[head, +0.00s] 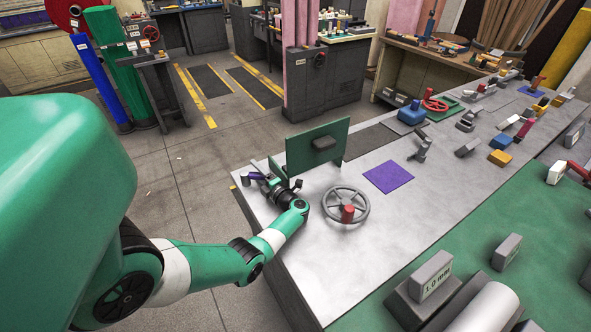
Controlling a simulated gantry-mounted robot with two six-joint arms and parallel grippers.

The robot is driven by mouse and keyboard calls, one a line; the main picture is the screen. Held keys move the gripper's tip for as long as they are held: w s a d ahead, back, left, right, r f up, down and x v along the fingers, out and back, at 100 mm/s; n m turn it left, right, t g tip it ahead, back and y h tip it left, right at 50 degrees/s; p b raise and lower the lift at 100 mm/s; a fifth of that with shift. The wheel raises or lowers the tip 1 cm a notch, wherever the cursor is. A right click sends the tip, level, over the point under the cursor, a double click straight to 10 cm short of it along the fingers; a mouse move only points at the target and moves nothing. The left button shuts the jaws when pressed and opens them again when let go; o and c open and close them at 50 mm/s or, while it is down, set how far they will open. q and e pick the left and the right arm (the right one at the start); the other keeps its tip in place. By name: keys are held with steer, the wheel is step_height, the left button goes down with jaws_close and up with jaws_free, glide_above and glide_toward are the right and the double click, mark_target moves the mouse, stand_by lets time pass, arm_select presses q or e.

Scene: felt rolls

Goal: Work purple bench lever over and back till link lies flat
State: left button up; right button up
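A small purple part (257,176), which looks like the bench lever, shows at the left end of the grey metal bench (345,262). My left gripper (266,183) is right beside it, low over the bench top, at the end of my green and white arm. The gripper is small and dark here, and whether its fingers touch or close on the purple part cannot be told. The link is not clearly visible; the gripper and wrist cover that spot. My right gripper is not in view.
A green upright plate (317,146) stands just behind the gripper. A grey handwheel with a red knob (347,213) stands to its right. A purple felt square (388,177) lies farther along. Several clamps and blocks line the bench's far side. A green mat (480,232) covers the near right.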

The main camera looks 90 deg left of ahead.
arm_select(q)
steer(key=shift+w+d, duration=0.1)
steer(key=p+v, duration=0.1)
steer(key=v, duration=0.6)
steer(key=shift+w+d, duration=0.1)
steer(key=shift+d, duration=0.05)
